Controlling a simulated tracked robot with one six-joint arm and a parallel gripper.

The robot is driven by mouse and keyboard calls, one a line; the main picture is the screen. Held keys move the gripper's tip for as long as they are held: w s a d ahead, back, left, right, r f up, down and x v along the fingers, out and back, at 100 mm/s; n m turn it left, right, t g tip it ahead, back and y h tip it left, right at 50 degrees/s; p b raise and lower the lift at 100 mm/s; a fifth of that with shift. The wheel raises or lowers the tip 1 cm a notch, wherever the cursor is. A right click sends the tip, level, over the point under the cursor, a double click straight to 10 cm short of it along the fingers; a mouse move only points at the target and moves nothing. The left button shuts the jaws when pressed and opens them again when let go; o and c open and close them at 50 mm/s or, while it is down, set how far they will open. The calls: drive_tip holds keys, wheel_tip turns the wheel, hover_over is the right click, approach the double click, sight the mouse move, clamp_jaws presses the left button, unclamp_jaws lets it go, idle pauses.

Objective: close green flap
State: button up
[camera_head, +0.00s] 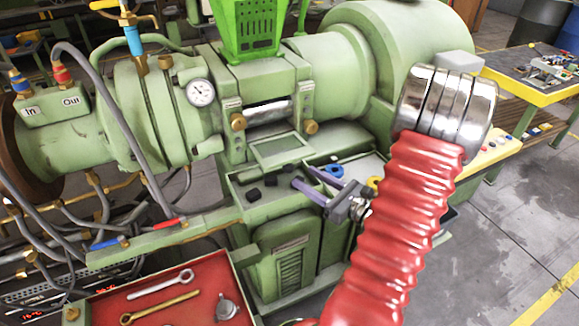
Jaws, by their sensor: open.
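A green machine (330,60) spans the view. A bright green slotted part (255,30) stands at top centre, cut off by the frame edge. Below it is an opening with a shiny metal cylinder (268,112) inside. A flat pale green plate (280,150) slants outward under the opening, between two brass knobs. I cannot tell for certain which of these two green parts is the flap. My gripper (302,176) is open, its purple fingers pointing left over the machine's tray, just below and right of the plate. It appears empty, and no contact with the plate is clear.
A green tray (237,190) with small black blocks lies under the fingers. A blue ring (333,170) lies close to them. Grey hoses (110,110) and a pressure gauge (200,92) are left. A red tool tray (170,290) is at bottom left. Open floor (490,250) lies right.

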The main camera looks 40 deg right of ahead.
sight(289, 164)
drive_tip(key=shift+w+a, duration=0.25)
drive_tip(key=shift+w, duration=1.8)
drive_tip(key=shift+w+a, duration=0.2)
drive_tip(key=shift+w, duration=1.85)
drive_tip(key=shift+c, duration=0.2)
clamp_jaws()
drive_tip(key=shift+s+d, duration=0.1)
drive_tip(key=shift+d, duration=0.15)
drive_tip(key=shift+a+r, duration=0.1)
